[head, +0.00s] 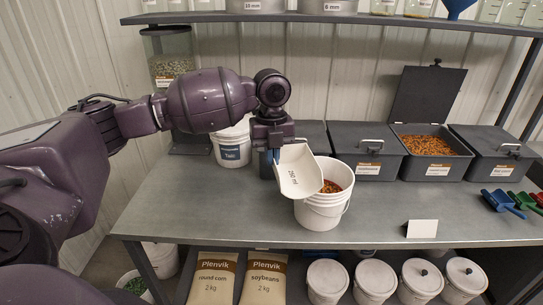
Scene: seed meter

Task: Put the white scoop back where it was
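The white scoop (298,172), marked with a volume in ml, hangs tilted from my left gripper (273,153), which is shut on it. Its handle is mostly hidden by the gripper. The scoop's lower end is in front of and over the left rim of a white bucket (320,213) on the bench. Reddish-orange grains show inside the bucket; I cannot tell whether the scoop touches its rim. My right gripper is not in view.
Grey bins stand along the back; one open bin (427,170) holds orange grains under a raised lid (428,95). A white tub (232,148) labelled Talc stands behind my arm. Blue, green and red scoops (503,203) lie at right. A blank card (421,229) stands near the front edge.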

